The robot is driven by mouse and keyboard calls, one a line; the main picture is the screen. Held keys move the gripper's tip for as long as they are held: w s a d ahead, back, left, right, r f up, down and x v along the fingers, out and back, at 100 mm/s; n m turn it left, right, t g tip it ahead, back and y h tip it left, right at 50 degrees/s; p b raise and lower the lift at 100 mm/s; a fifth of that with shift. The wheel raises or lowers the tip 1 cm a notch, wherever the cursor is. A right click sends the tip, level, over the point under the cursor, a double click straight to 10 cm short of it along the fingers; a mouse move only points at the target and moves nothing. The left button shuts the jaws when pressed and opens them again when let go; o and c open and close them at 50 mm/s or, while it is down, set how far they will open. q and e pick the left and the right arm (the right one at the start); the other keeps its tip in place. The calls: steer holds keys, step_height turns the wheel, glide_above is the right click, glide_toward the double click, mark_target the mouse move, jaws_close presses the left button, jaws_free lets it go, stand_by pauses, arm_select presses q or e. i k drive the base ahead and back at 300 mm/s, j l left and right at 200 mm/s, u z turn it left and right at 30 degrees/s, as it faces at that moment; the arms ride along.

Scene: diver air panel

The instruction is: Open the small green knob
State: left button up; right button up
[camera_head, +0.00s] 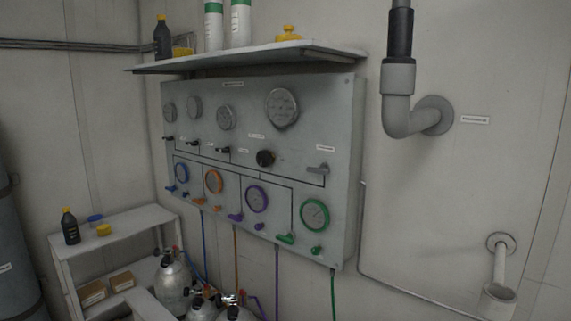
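The small green knob (316,250) sits low on the right part of the grey air panel (345,130). It is just below the green-rimmed gauge (314,214). A longer green handle (285,238) is to its left, also on the panel. A green hose (333,290) hangs below the panel near the knob. The knob is unobstructed, but too small to tell its turned position. Neither of my grippers shows in the head view.
Blue, orange and purple knobs and gauges line the panel left of the green ones. A shelf (240,58) with bottles juts out above. Gas cylinders (172,285) stand below left, near a white side table (110,225). A grey pipe (398,110) is on the right wall.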

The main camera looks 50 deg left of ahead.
mark_target(315, 251)
steer(key=u, duration=2)
steer(key=i+j+z, duration=0.4)
steer(key=j, duration=0.45)
steer(key=i, duration=0.1)
